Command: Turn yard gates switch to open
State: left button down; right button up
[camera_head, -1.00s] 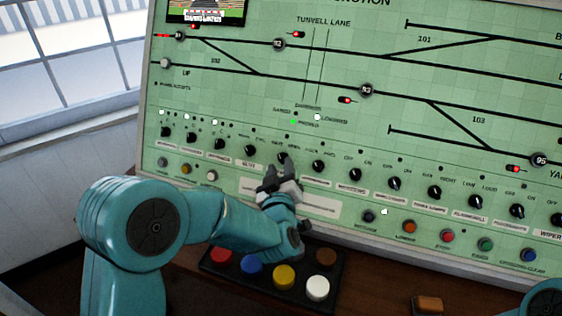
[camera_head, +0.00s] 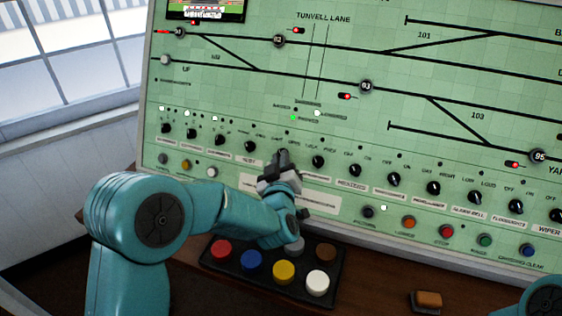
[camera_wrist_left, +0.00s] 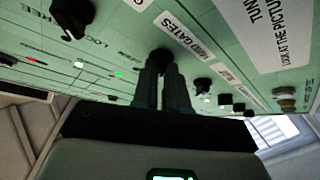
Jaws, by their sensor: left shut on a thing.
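The yard gates switch is a small black rotary knob (camera_wrist_left: 161,57) on the green panel, beside a white label reading "YARD GATES" in the left wrist view. My left gripper (camera_head: 282,160) reaches up to the panel's row of knobs and covers this knob in the head view. In the left wrist view the two dark fingers (camera_wrist_left: 163,76) are close together and shut on the knob. The direction of its pointer is hidden by the fingers. My right gripper is not in view; only a bit of that arm shows at the lower right corner.
The green panel (camera_head: 240,100) carries a track diagram with red lamps. Similar knobs stand close on both sides, such as one to the right (camera_head: 318,162). A dark box of coloured buttons (camera_head: 331,272) lies on the desk below my left forearm.

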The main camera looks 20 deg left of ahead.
pick_arm(q)
jog(key=m+h+b, duration=0.2)
jog(key=m+b, duration=0.1)
jog(key=m+t+h+b, duration=0.1)
jog(key=m+h+b, duration=0.1)
jog(key=m+b, duration=0.2)
jog(key=a+m+h+b, duration=0.1)
jog(key=m+h+b, duration=0.1)
jog(key=m+b, duration=0.1)
jog(key=shift+a+f+m+t+h, duration=0.1)
jog(key=shift+f+m+t+h, duration=0.05)
jog(key=shift+m+t+h, duration=0.2)
jog(key=shift+m+h+b, duration=0.25)
jog(key=shift+m+b, duration=0.4)
jog(key=shift+a+m+h+b, duration=0.1)
jog(key=shift+m+h+b, duration=0.2)
jog(key=shift+m, duration=0.4)
jog(key=shift+r+m+g+h, duration=0.15)
jog(key=shift+m+g+h, duration=0.15)
jog(key=shift+m, duration=0.25)
jog(key=shift+r+m+g+h, duration=0.15)
jog(key=shift+m+h, duration=0.25)
jog(key=shift+m, duration=0.15)
jog(key=shift+w+a+r+m+g+h, duration=0.1)
jog(key=shift+m+g+h, duration=0.3)
jog(key=shift+m, duration=0.45)
jog(key=shift+r+m+g+h, duration=0.1)
jog(key=shift+m+g+h, duration=0.1)
jog(key=shift+m+h, duration=0.55)
jog(key=shift+m, duration=0.3)
